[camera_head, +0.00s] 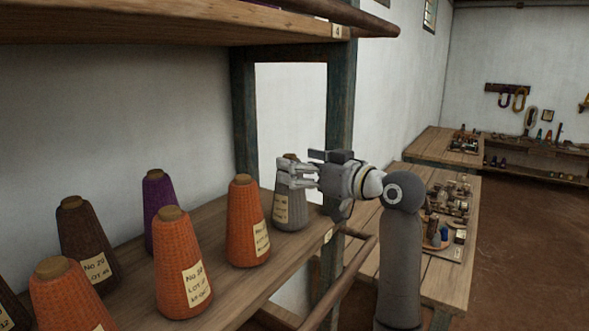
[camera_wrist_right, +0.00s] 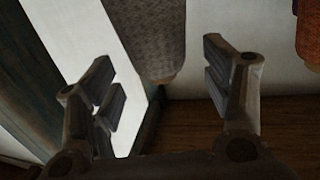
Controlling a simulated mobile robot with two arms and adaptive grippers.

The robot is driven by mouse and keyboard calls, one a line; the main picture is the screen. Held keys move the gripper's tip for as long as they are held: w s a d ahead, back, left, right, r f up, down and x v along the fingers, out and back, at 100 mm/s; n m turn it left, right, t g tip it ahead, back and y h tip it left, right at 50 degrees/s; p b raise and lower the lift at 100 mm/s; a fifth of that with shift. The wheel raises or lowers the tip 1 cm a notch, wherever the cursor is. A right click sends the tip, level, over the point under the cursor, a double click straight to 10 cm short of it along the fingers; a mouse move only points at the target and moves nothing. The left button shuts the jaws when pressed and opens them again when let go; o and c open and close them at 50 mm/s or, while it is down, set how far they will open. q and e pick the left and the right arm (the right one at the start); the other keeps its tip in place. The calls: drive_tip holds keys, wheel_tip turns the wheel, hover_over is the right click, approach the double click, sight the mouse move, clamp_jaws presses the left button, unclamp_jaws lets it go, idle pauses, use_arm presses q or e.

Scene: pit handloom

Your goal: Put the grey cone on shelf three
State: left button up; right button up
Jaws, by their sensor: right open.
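The grey cone (camera_head: 290,212) stands upright at the far end of the lower visible shelf (camera_head: 225,296), whose edge tag is too small to read surely. My right gripper (camera_head: 294,173) is at the cone's upper part, its fingers covering some of it. In the right wrist view the gripper (camera_wrist_right: 165,95) is open, and the grey cone (camera_wrist_right: 148,38) shows beyond the gap between the fingers. I cannot tell whether any finger touches it. My left gripper is not in view.
An orange cone (camera_head: 247,225) stands just left of the grey one, with several orange, brown and purple cones further left. A shelf tagged 4 (camera_head: 200,22) is above. A dark post (camera_head: 340,120) rises behind the gripper. Cluttered tables (camera_head: 455,280) stand right.

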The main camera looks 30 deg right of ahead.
drive_tip(key=b+v, duration=0.3)
drive_tip(key=v, duration=0.7)
drive_tip(key=shift+b, duration=0.3)
